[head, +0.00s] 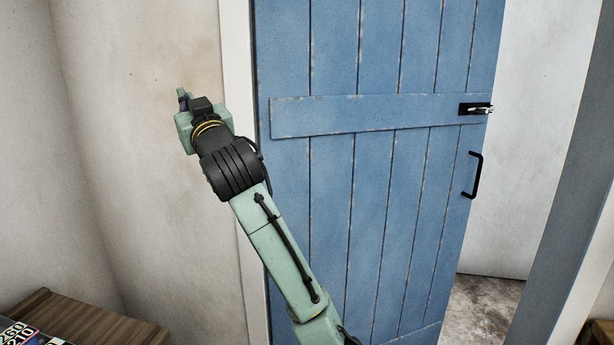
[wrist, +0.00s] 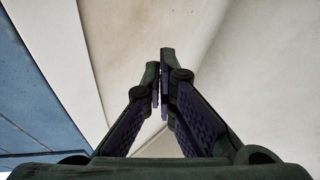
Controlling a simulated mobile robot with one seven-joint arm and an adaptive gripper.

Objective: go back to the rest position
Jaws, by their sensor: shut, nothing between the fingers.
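My gripper (wrist: 160,85) is shut and empty in the wrist view, its two fingertips together in front of a bare pale wall. In the head view my gripper (head: 183,97) is at the end of my raised green and black arm, in front of the wall left of the door frame. Its fingers are small and partly hidden by the wrist there. It touches nothing that I can see.
A blue plank door (head: 380,190) with a black latch (head: 475,108) and black pull handle (head: 475,175) stands open, with a gap at its right. A wooden surface (head: 95,320) is at the lower left. The pale wall (head: 140,180) is bare.

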